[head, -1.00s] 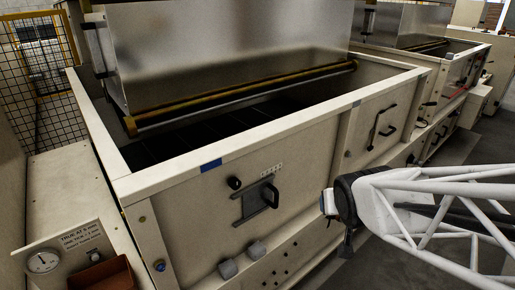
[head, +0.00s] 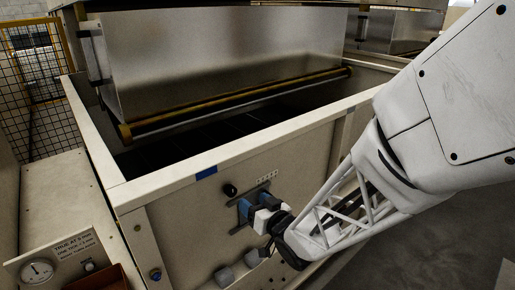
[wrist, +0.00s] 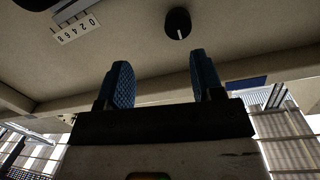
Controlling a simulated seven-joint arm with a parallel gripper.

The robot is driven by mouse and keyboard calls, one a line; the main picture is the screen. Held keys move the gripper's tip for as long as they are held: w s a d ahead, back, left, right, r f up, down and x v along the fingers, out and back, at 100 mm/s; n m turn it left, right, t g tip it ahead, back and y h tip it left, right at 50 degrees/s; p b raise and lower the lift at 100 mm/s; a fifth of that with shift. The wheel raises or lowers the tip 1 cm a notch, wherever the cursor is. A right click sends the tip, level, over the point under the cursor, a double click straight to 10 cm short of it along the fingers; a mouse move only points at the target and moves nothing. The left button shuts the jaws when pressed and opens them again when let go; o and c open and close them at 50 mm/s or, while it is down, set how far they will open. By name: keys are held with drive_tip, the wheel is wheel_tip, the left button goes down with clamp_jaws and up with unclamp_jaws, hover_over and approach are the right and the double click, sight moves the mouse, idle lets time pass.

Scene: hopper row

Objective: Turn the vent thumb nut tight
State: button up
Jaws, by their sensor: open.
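A round black knob (head: 230,189) with a pale index mark sits on the cream hopper front panel; it looks like the vent thumb nut. It also shows in the wrist view (wrist: 177,23), beyond my fingertips and roughly in line with the gap between them. My gripper (head: 256,205) has blue pads and is open, in front of the panel, below and right of the knob in the head view. In the wrist view my gripper (wrist: 160,72) has nothing between its pads. The black handle and its plate are mostly hidden behind my gripper in the head view.
A number scale (wrist: 78,28) is on the panel near the knob. Grey round fittings (head: 224,277) stick out below my gripper. The hopper's rim (head: 180,178) with a blue tape mark runs above. A dial gauge (head: 37,272) stands at the lower left.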

sight(233, 193)
drive_tip(key=shift+s+a+f+y, duration=0.15)
drive_tip(key=shift+s+a+y, duration=0.05)
drive_tip(key=shift+a+y, duration=0.25)
drive_tip(key=shift+s+a+f+y, duration=0.1)
drive_tip(key=shift+s+a+y, duration=0.1)
drive_tip(key=shift+a+y, duration=0.2)
drive_tip(key=shift+w+a, duration=0.1)
drive_tip(key=shift+a, duration=0.05)
drive_tip(key=shift+x, duration=3.8)
drive_tip(key=shift+f, duration=0.1)
drive_tip(key=c, duration=0.9)
